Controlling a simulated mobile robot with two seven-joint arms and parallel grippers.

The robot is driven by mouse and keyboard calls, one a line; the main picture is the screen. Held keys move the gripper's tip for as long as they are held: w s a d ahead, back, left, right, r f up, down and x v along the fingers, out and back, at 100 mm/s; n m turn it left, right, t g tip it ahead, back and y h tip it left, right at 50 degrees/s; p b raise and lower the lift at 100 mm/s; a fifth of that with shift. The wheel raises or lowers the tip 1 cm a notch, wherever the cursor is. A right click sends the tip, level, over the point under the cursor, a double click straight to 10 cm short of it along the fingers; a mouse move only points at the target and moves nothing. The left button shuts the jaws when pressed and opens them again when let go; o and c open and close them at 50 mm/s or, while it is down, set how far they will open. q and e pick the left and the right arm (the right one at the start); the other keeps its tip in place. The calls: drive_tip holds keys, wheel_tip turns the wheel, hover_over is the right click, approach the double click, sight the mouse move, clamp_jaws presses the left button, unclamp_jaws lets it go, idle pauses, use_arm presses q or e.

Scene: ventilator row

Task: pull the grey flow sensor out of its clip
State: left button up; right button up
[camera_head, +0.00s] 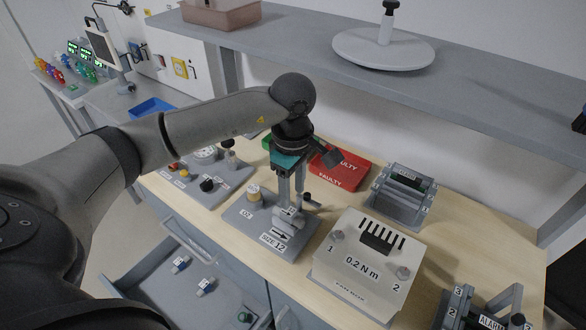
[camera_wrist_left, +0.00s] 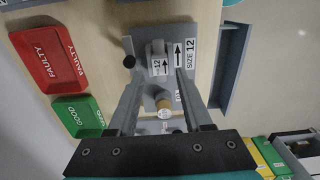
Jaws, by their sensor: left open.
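The grey flow sensor (camera_head: 289,217) sits in its clip on a grey base plate (camera_head: 268,239) labelled SIZE 12. In the left wrist view the sensor (camera_wrist_left: 159,66) shows a "12" label and an arrow, beside the SIZE 12 label on the plate (camera_wrist_left: 205,40). My left gripper (camera_head: 291,200) points down over the sensor and is open. In the left wrist view its two fingers (camera_wrist_left: 161,78) reach to either side of the sensor; whether they touch it I cannot tell. The clip is mostly hidden by the sensor and fingers. My right gripper is not in view.
A red FAULTY tray (camera_head: 340,170) and a green GOOD tray (camera_wrist_left: 78,117) lie behind. A 0.2 Nm box (camera_head: 357,259) stands to the right, below a shelf (camera_head: 300,38).

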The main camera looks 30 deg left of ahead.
sight(293, 213)
use_arm(q)
wheel_tip(293, 213, down, 7)
drive_tip(key=shift+r, duration=0.1)
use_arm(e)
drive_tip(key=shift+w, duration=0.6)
use_arm(q)
drive_tip(key=shift+c, duration=0.3)
clamp_jaws()
drive_tip(key=shift+c, duration=1.8)
unclamp_jaws()
clamp_jaws()
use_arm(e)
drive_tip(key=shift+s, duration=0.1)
use_arm(q)
drive_tip(key=shift+r, duration=0.25)
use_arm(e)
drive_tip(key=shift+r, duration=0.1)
use_arm(q)
drive_tip(key=shift+r+p, duration=1.3)
drive_tip(key=shift+r, duration=0.55)
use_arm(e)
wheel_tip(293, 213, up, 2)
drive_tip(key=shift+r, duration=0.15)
